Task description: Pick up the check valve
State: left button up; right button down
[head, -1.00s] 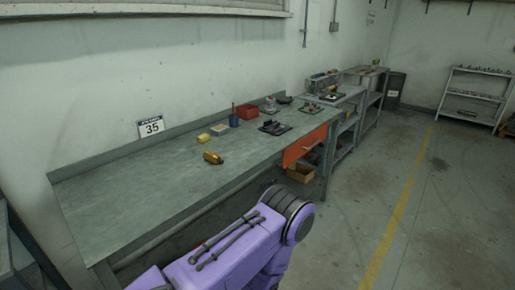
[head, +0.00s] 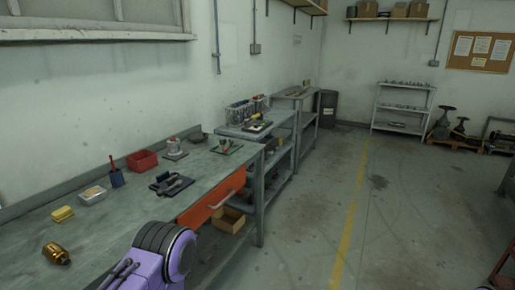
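A small brass-coloured fitting, which looks like the check valve (head: 56,253), lies on its side on the grey workbench (head: 34,225) at the lower left of the head view. Nothing is touching it. A purple arm link of mine with a dark round joint shows at the bottom, to the right of the valve and in front of the bench. Neither gripper is in view.
Behind the valve are a yellow block (head: 62,214), a pale tray (head: 93,195), a blue container (head: 116,178) and a red bin (head: 142,161). The floor (head: 300,220) right of the bench is clear.

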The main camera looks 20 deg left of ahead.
aim_at(53, 251)
jog(key=u, duration=0.7)
jog(key=i, duration=0.8)
jog(key=u, duration=0.95)
